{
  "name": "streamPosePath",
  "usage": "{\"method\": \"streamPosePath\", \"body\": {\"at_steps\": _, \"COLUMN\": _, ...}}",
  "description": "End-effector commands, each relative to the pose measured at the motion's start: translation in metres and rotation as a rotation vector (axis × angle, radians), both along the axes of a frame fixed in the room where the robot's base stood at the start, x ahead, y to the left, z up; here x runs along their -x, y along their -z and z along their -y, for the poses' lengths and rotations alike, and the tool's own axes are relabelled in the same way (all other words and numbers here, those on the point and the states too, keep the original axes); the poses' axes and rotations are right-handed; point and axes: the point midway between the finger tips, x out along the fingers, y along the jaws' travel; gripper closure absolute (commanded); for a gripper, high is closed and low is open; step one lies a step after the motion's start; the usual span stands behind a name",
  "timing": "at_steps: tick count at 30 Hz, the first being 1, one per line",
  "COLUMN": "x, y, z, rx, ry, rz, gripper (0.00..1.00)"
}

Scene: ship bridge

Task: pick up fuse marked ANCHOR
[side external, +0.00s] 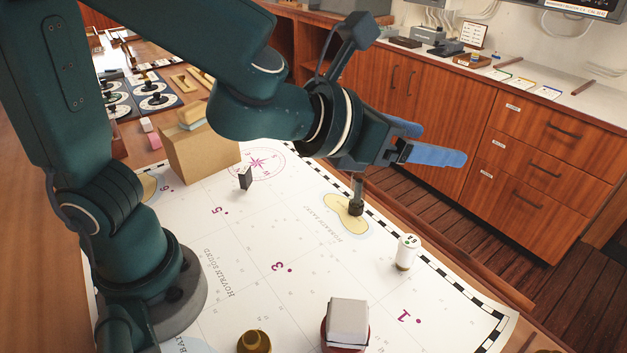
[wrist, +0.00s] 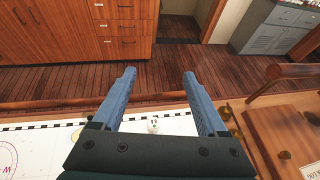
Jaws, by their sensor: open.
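No lettering that reads ANCHOR is legible in either view. A white cylinder with a brass-coloured lower end and small dark marks (side external: 405,252) stands upright on the chart (side external: 300,215), and may be a fuse. A small white thing with marks on top (wrist: 153,124) shows low between my fingers in the wrist view, perhaps the same cylinder. My gripper (side external: 440,145) is open and empty, its blue fingers pointing right, well above the chart. In the wrist view my gripper (wrist: 159,74) has a wide gap, with floor and cabinets beyond.
Wooden drawers (side external: 545,150) stand beyond the table edge. Much of the chart's middle is clear.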

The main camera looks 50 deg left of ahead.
Motion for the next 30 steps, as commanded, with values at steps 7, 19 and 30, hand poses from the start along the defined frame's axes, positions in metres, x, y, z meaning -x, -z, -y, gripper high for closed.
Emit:
{"method": "streamPosePath", "body": {"at_steps": 7, "x": 0.001, "y": 0.03, "z": 0.006, "rx": -0.038, "ry": 0.037, "rz": 0.002, "gripper": 0.24}}
{"method": "streamPosePath", "body": {"at_steps": 19, "x": 0.001, "y": 0.119, "z": 0.004, "rx": -0.045, "ry": 0.034, "rz": -0.002, "gripper": 0.24}}
{"method": "streamPosePath", "body": {"at_steps": 30, "x": 0.0, "y": 0.178, "z": 0.004, "rx": -0.031, "ry": 0.029, "rz": 0.006, "gripper": 0.24}}
